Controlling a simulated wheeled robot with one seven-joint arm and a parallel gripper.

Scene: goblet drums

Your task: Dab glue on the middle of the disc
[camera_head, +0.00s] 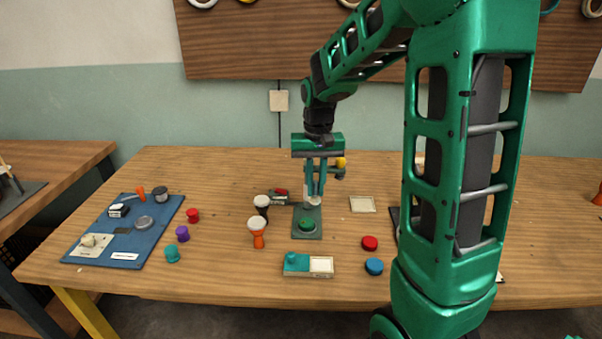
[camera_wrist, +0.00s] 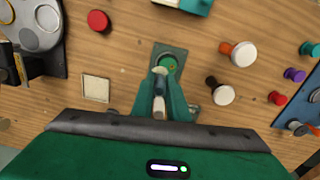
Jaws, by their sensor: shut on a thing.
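The green disc (camera_head: 307,224) lies on a small grey-green plate (camera_head: 312,210) near the middle of the table. In the wrist view the disc (camera_wrist: 172,61) shows just beyond my fingertips, partly hidden by the held thing. My gripper (camera_head: 315,192) points down above the plate's far part, shut on a slim pale thing (camera_wrist: 159,72). Its whitish tip sticks out toward the disc in the wrist view. I cannot tell whether this held thing is the glue applicator, or whether its tip touches the disc. No glue can be clearly made out.
Two goblet drums, one orange (camera_head: 258,231) and one dark (camera_head: 262,203), stand left of the plate. A teal tray (camera_head: 297,265) lies in front. A blue mat (camera_head: 85,248) with tools is far left. A pale square (camera_head: 362,204) lies behind right.

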